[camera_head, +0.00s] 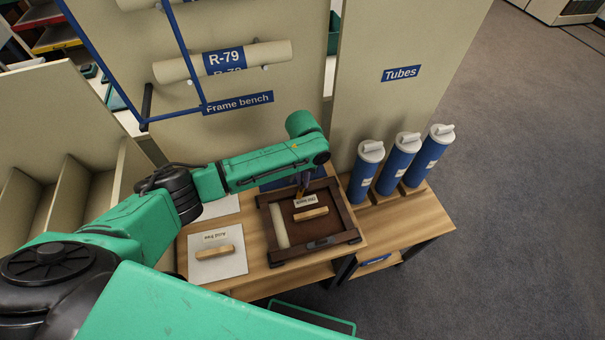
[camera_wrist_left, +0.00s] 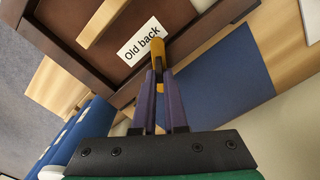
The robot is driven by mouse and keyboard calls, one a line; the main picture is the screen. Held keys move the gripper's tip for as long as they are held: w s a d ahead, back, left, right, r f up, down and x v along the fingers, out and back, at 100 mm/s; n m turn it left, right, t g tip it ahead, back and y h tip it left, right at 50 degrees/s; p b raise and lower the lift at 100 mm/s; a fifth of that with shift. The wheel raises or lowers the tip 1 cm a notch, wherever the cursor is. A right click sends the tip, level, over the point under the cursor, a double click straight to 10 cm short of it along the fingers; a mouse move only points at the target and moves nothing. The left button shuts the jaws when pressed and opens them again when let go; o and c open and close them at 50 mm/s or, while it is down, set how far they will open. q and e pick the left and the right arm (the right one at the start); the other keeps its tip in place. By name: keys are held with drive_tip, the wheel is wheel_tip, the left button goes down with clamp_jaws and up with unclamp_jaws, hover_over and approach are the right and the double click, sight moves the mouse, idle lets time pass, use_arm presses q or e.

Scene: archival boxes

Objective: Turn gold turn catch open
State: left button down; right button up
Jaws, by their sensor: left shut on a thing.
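The dark wooden frame (camera_head: 347,220) lies on the bench, with a brown back panel inside it. The gold turn catch (camera_wrist_left: 158,58) sits at the frame's edge in the left wrist view, partly over the panel beside the "Old back" label (camera_wrist_left: 140,42). My left gripper (camera_wrist_left: 160,75) is shut on the catch, its purple fingertips around the catch's near end. In the head view, my left gripper (camera_head: 303,188) reaches down to the frame's far edge and hides most of the catch. My right gripper is not in view.
A wooden handle (camera_head: 310,214) and a pale strip (camera_head: 279,226) lie within the frame. A white sheet with a wooden block (camera_head: 213,252) is to the left. Blue tubes (camera_head: 399,164) stand to the right. A panel rises behind the bench.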

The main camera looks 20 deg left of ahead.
use_arm(q)
drive_tip(key=m+p, duration=0.1)
drive_tip(key=m, duration=0.1)
drive_tip(key=m+p, duration=0.1)
drive_tip(key=m, duration=0.2)
drive_tip(key=shift+d+r+m+p, duration=0.15)
drive_tip(key=shift+r+m+p, duration=0.05)
drive_tip(key=shift+m+p, duration=0.1)
drive_tip(key=m+p, duration=0.1)
drive_tip(key=m, duration=0.4)
drive_tip(key=shift+d, duration=0.1)
drive_tip(key=c, duration=1)
unclamp_jaws()
drive_tip(key=shift+o, duration=0.2)
drive_tip(key=shift+s+f, duration=0.1)
